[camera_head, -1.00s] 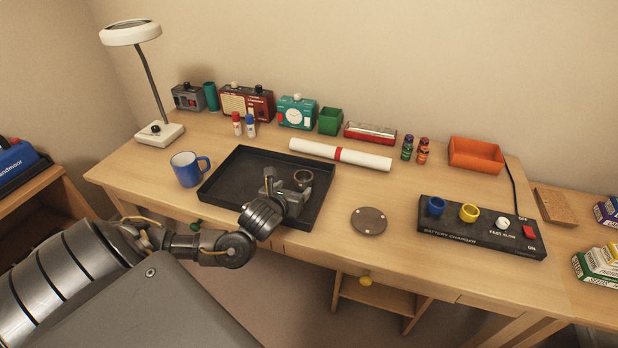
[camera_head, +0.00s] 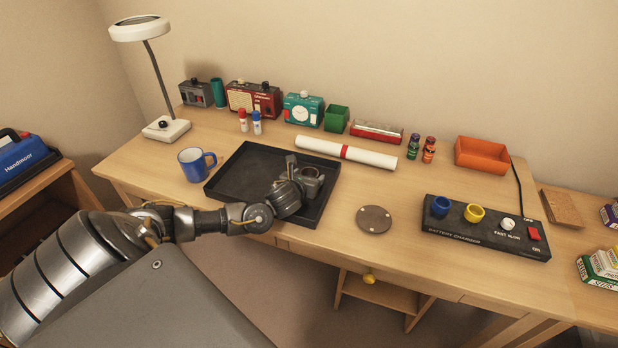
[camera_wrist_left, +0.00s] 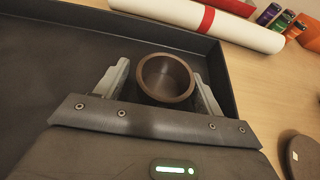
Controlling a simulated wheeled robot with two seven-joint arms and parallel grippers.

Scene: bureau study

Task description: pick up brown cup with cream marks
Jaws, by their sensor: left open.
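A round brown cup (camera_wrist_left: 166,78) stands upright in the black tray (camera_wrist_left: 75,14), near its right side. I look down into its open mouth in the left wrist view; no cream marks can be made out. In the head view the cup (camera_head: 311,172) is partly hidden by my left gripper (camera_head: 303,176). In the wrist view the left gripper (camera_wrist_left: 161,82) is open, with one finger on either side of the cup. I cannot tell whether the fingers touch it. My right gripper is not in view.
A blue mug (camera_head: 193,165) stands left of the tray. A white paper roll (camera_head: 345,153) lies behind it. A round brown disc (camera_head: 374,219) and a battery charger (camera_head: 485,228) are to the right. The desk between tray and disc is clear.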

